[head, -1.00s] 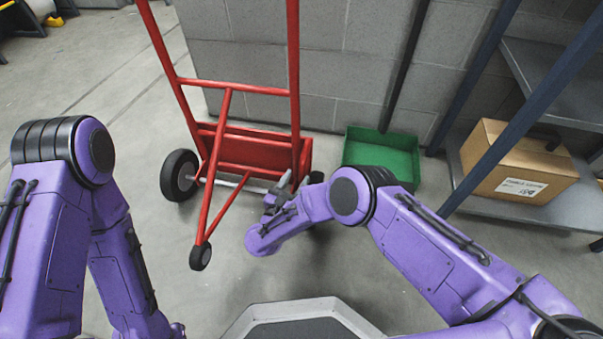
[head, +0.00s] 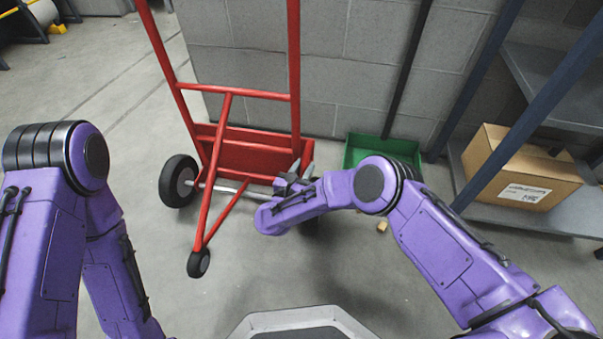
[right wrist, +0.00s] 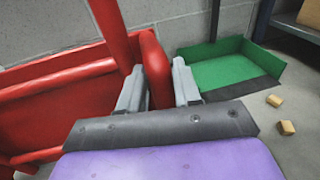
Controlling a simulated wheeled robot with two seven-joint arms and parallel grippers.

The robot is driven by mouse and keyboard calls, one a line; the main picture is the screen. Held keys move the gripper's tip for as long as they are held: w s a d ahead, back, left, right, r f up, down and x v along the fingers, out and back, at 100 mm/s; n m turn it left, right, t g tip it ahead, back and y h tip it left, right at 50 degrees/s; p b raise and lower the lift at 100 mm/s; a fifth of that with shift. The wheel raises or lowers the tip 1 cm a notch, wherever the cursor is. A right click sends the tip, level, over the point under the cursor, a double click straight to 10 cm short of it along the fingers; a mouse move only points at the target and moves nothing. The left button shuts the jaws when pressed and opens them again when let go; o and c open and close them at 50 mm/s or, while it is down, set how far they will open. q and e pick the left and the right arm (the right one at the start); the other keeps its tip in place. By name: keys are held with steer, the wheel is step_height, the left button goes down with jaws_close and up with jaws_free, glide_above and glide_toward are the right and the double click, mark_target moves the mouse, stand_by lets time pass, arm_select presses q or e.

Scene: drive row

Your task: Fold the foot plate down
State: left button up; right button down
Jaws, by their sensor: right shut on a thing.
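The red hand truck (head: 226,98) stands against the block wall. Its red foot plate (head: 250,158) is folded up, standing near upright behind the axle and frame. My right gripper (head: 304,174) is at the plate's right side. In the right wrist view, the gripper (right wrist: 158,88) has one finger on each side of the foot plate's red edge (right wrist: 155,62) and is shut on it. The fingertips are partly hidden in the head view. My left arm is at the left of the head view, with its gripper out of sight.
A green tray (head: 356,151) lies on the floor right of the plate. Small tan blocks (right wrist: 287,127) lie near it. A rack with a cardboard box (head: 520,167) stands at the right. The truck's wheel (head: 179,181) and small caster (head: 198,263) rest on clear floor.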

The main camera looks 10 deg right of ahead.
steer(key=shift+w+d+r+g, duration=0.1)
steer(key=shift+w+d+g, duration=0.2)
steer(key=shift+w, duration=0.25)
steer(key=c, duration=1)
jaws_free()
steer(key=shift+d, duration=0.1)
steer(key=shift+a, duration=0.35)
